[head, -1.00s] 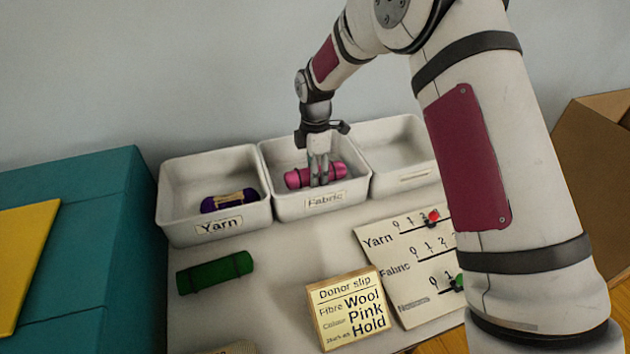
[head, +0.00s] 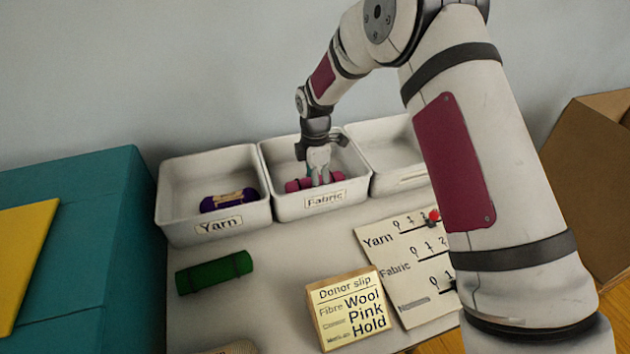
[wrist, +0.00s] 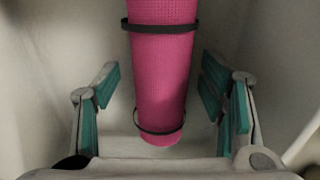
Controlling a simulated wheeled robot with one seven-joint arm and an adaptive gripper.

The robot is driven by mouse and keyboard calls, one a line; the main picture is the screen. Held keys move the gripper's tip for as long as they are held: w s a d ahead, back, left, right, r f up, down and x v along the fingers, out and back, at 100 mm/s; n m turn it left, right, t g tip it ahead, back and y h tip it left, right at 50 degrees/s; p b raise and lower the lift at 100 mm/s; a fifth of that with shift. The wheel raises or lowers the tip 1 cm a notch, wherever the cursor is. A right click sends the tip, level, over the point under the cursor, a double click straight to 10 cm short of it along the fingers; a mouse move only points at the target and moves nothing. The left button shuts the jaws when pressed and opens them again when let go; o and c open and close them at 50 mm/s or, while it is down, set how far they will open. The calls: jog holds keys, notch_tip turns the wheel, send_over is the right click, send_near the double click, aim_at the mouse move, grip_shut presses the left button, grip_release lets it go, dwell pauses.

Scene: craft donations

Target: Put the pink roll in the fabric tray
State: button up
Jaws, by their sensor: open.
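The pink roll (head: 298,185) lies in the fabric tray (head: 322,201), the middle of the three white trays. In the wrist view the pink roll (wrist: 162,70), with black bands around it, lies between my fingers with gaps on both sides. My gripper (head: 320,182) is down inside the fabric tray and partly hides the roll in the head view. In the wrist view my gripper (wrist: 165,108) is open, its green-padded fingers apart from the roll.
The yarn tray (head: 215,225) at left holds a purple skein (head: 229,200). A third white tray (head: 385,150) is partly behind my arm. A green roll (head: 214,272), donor slip (head: 348,310) and tally sheet (head: 400,265) lie in front. A teal box (head: 90,220) stands at left.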

notch_tip(320, 180, up, 12)
jog(key=shift+r, duration=0.15)
dwell(0.4)
jog(key=s+d+r+m+t, duration=0.1)
jog(key=s+d+r+m, duration=0.4)
jog(key=s+r, duration=0.4)
jog(key=s+d+r+m, duration=0.5)
jog(key=s+d+r, duration=0.1)
jog(key=s+r, duration=0.25)
jog(key=s+d+f+m, duration=0.1)
jog(key=s+m, duration=0.4)
jog(key=s, duration=0.6)
jog(key=s+d+m+t, duration=0.1)
jog(key=s+d+m, duration=0.3)
jog(key=s, duration=0.8)
jog(key=shift+s+d+f+m, duration=0.25)
jog(key=shift+f+m, duration=0.15)
jog(key=shift+m, duration=0.7)
